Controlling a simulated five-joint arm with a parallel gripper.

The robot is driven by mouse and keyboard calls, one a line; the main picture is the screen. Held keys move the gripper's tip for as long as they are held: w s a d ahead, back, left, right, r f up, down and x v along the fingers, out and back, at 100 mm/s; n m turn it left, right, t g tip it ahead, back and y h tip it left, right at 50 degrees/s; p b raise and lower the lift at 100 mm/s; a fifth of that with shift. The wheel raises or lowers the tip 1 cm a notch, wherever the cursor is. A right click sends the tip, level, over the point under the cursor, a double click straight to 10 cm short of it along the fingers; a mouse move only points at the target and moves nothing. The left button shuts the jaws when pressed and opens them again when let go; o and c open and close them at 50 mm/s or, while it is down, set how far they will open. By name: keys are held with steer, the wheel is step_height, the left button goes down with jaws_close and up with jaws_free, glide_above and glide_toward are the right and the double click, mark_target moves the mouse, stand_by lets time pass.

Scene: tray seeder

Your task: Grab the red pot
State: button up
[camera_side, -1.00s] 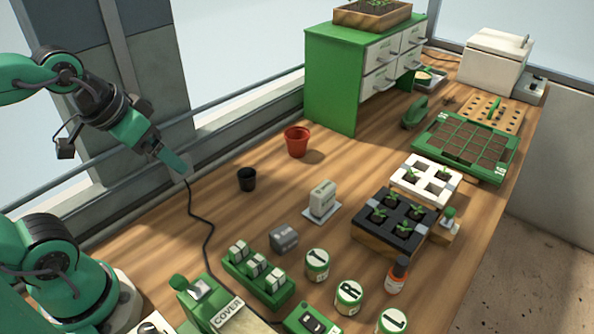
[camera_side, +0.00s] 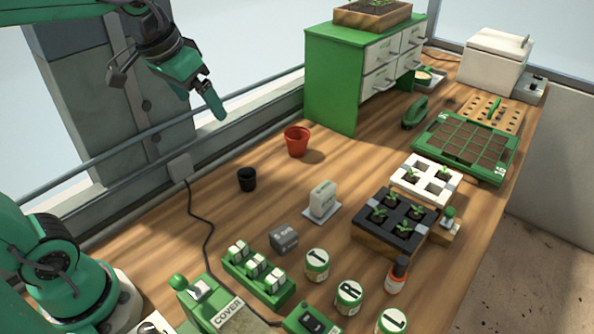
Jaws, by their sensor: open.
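The red pot (camera_side: 296,142) stands upright on the wooden bench, near the left side of the green drawer cabinet. It looks empty, and nothing touches it. My gripper (camera_side: 214,100) is in the air to the upper left of the pot in the picture, tilted downward. It is open, with nothing seen between its green fingers. There is a clear gap between the fingertips and the pot.
A small black pot (camera_side: 247,179) stands to the lower left of the red pot. The green cabinet (camera_side: 332,80) rises close behind it. Bare bench lies around the red pot.

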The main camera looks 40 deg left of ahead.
steer(key=w+g, duration=0.1)
steer(key=w, duration=1)
steer(key=g, duration=0.3)
glide_above(297, 135)
steer(key=s+d, duration=0.2)
step_height(297, 135, down, 19)
steer(key=shift+s+f, duration=0.15)
steer(key=shift+f, duration=3.85)
steer(key=c, duration=1.1)
